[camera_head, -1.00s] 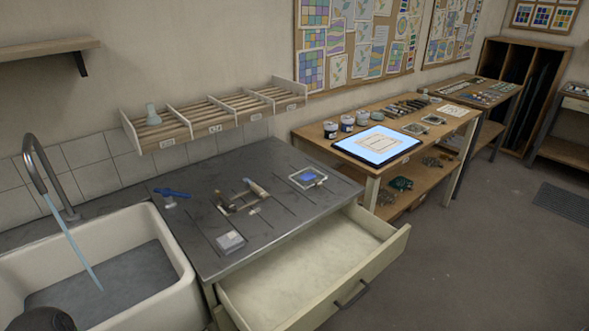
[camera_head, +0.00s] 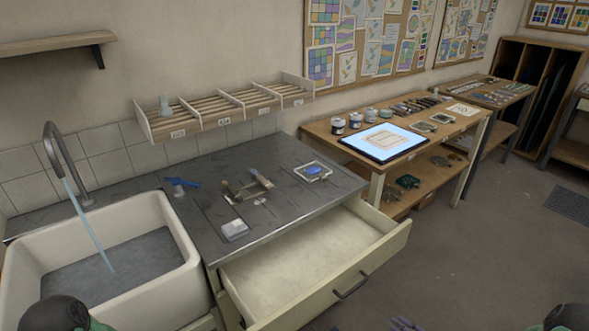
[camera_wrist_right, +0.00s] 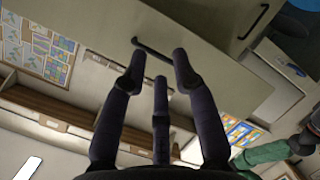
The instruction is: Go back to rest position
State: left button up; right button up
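My right gripper (camera_head: 405,323) just enters the bottom edge of the head view, in front of the open drawer; only its dark purple fingertips show. In the right wrist view its long dark fingers (camera_wrist_right: 160,66) are spread apart with nothing between them. The drawer front and its dark handle (camera_wrist_right: 151,49) show behind the fingers. My left gripper is not in view; only a dark and green part of my left arm shows at the bottom left of the head view.
The drawer (camera_head: 272,316) stands pulled out below the grey worktop (camera_head: 275,168), which bears several small tools. Water runs from the tap (camera_head: 50,144) into the white sink (camera_head: 188,262). A wooden table (camera_head: 318,127) holds jars and a lit panel (camera_head: 385,142). Floor at right is clear.

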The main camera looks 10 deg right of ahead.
jog(key=w+a+f+m+g, duration=0.3)
jog(key=a+f+m, duration=0.2)
jog(key=a, duration=0.2)
jog(key=w+a+f+m+g, duration=0.2)
jog(key=w+a+f+m, duration=0.1)
jog(key=a+f+m, duration=0.3)
jog(key=s+a+f+m+g, duration=0.3)
jog(key=s+a+g, duration=0.1)
jog(key=s+a, duration=0.3)
jog(key=s+a+f+m+g, duration=0.3)
jog(key=s+a, duration=0.4)
jog(key=a, duration=0.4)
jog(key=shift+s+a+f+m+g, duration=0.2)
jog(key=shift+a+m+g, duration=0.25)
jog(key=shift+g, duration=0.45)
